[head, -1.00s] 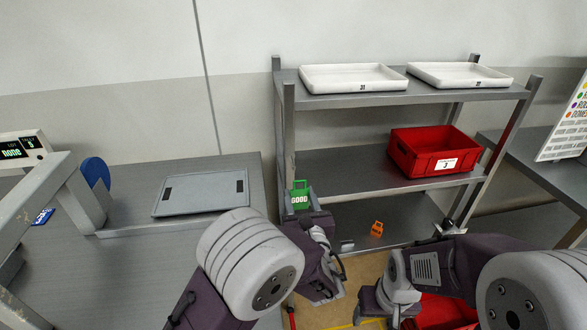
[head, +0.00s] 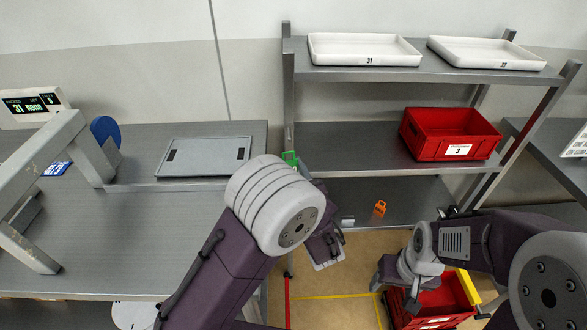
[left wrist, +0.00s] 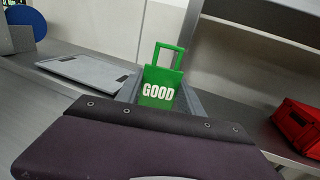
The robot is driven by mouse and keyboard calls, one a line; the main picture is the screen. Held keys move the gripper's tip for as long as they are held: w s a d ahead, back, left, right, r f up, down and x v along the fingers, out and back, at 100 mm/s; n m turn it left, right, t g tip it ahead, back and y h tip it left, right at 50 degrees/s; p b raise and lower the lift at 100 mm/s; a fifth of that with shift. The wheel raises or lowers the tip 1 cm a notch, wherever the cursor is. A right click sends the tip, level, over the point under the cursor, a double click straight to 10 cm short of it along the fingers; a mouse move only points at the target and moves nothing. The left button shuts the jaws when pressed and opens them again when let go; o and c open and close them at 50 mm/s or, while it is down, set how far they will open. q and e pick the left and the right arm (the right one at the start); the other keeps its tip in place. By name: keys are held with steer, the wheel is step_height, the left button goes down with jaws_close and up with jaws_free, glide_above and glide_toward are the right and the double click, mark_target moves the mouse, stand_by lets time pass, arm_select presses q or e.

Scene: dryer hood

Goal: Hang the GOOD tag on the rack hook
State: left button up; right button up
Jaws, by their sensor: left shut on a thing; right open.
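The green GOOD tag (left wrist: 160,86) is upright in the left wrist view, with its open loop handle on top and white lettering facing me. My left gripper (left wrist: 163,98) is shut on it, with grey fingers either side. In the head view only a bit of the green tag (head: 290,158) shows beside the rack's left front post, the rest hidden by my left arm. The rack (head: 355,135) is a grey metal shelf unit. I cannot make out its hook. My right gripper (head: 385,285) is open, low beside a red crate on the floor.
Two white trays (head: 365,50) lie on the top shelf. A red bin (head: 450,134) stands on the middle shelf, an orange tag (head: 380,207) below. A grey tray (head: 205,156) lies on the left bench. The red floor crate (head: 450,295) is near my right gripper.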

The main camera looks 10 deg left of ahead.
arm_select(q)
steer(key=shift+w+d+f, duration=0.1)
steer(key=shift+w+d, duration=0.2)
steer(key=shift+w, duration=0.5)
steer(key=shift+w+a+f+b, duration=0.25)
steer(key=shift+w+a, duration=0.15)
steer(key=shift+w, duration=1.15)
steer(key=shift+w+a+f+b, duration=0.1)
steer(key=shift+w+a+f, duration=0.2)
steer(key=shift+w, duration=1.25)
steer(key=shift+w+a+f+b, duration=0.2)
steer(key=shift+w+a, duration=0.25)
steer(key=shift+w, duration=1.1)
arm_select(e)
steer(key=shift+w+d+f, duration=0.1)
steer(key=shift+d+f, duration=0.15)
steer(key=shift+f, duration=0.3)
arm_select(q)
steer(key=o, duration=1.4)
glide_toward(286, 139)
steer(key=v, duration=0.2)
steer(key=shift+s+d+b, duration=0.25)
steer(key=shift+s+b, duration=0.1)
steer(key=shift+b, duration=0.05)
arm_select(e)
steer(key=shift+f, duration=0.45)
